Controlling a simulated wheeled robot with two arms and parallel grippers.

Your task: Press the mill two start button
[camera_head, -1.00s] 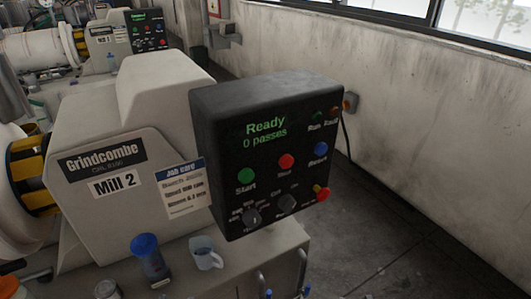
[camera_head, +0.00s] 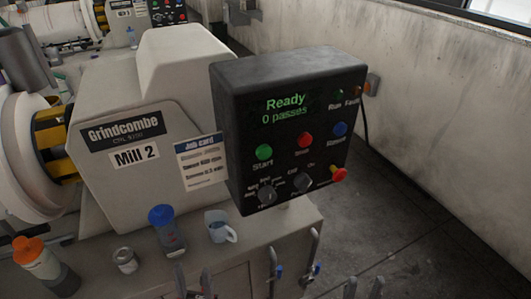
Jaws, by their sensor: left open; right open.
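The green Start button (camera_head: 264,152) is on the black control panel (camera_head: 290,90) beside the machine labelled Mill 2 (camera_head: 136,156). The panel display (camera_head: 286,109) reads "Ready, 0 passes". A red button (camera_head: 305,140) and a blue Reset button (camera_head: 340,129) are to the right of Start. My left gripper (camera_head: 193,278) shows only its fingertips at the bottom edge, open and empty, below the panel. My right gripper (camera_head: 364,284) also shows only its fingertips at the bottom edge, further right, open and empty. Neither touches the panel.
A blue-lidded cup (camera_head: 166,230), a mug (camera_head: 220,226), a jar (camera_head: 125,260) and an orange-topped bottle (camera_head: 45,266) stand on the cabinet top. The floor at right is clear.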

